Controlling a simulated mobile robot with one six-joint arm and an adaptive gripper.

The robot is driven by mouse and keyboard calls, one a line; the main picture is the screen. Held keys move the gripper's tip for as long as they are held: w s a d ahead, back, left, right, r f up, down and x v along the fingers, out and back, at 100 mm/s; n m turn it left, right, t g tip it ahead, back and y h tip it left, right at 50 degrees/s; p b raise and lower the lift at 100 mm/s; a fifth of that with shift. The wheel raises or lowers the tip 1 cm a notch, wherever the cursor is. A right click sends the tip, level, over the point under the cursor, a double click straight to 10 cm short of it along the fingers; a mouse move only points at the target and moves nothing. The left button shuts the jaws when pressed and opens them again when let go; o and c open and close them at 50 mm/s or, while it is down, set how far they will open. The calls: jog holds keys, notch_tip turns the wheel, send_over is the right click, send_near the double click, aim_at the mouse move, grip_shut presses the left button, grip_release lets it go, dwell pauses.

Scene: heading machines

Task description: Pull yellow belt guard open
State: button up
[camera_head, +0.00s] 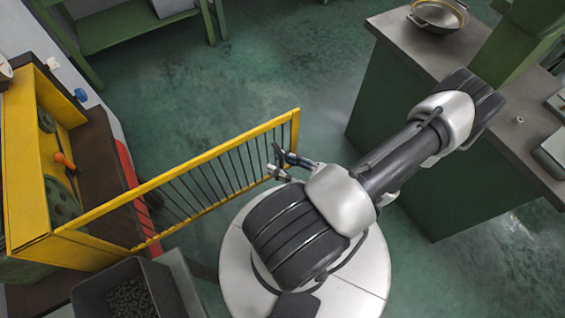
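The yellow belt guard (185,181) is a framed gate with dark vertical bars. It stands swung out from the yellow machine housing (27,165) at the left, reaching into the aisle. Inside the housing, green wheels (62,200) and an orange handle (65,161) are exposed. My gripper (279,163) is at the guard's free right end, close to its end bars. I cannot tell whether the fingers touch or hold a bar.
A dark bin of small dark pieces (128,298) stands at the lower left beside my base. A green bench with a grey top (411,44) bears a metal pan (438,14) at the right. Green floor (250,75) is clear beyond the guard.

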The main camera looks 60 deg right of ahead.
jog(key=shift+s, duration=0.1)
jog(key=s, duration=1.2)
jog(key=shift+d, duration=0.15)
jog(key=shift+w, duration=0.1)
